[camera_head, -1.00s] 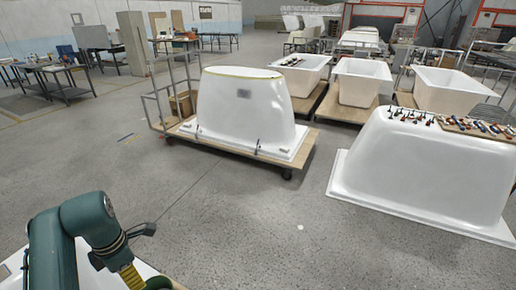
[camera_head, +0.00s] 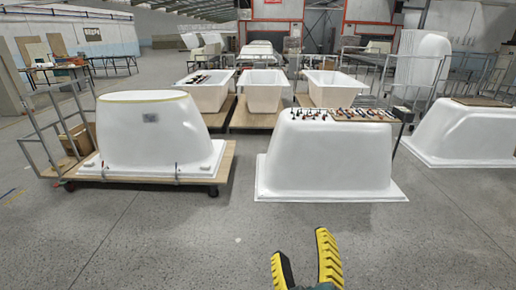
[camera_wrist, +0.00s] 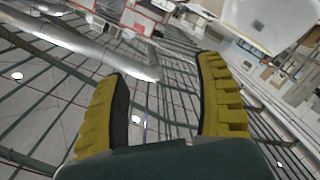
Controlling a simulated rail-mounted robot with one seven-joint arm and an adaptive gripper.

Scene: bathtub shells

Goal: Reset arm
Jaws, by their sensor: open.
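My gripper (camera_head: 306,262) shows at the bottom of the head view, right of centre. Its two yellow ribbed fingers point up and stand apart, with nothing between them. In the wrist view my gripper (camera_wrist: 163,105) is also open and empty, and behind it are ceiling beams and lamps at a tilt. The rest of my arm is hidden below the head view's lower edge.
A white bathtub shell (camera_head: 150,130) stands on a wooden cart (camera_head: 225,165) at left. Another shell (camera_head: 330,160) with small tools on top stands at centre right, a third (camera_head: 465,135) at far right. Three upright tubs stand behind. The near floor (camera_head: 130,240) is clear.

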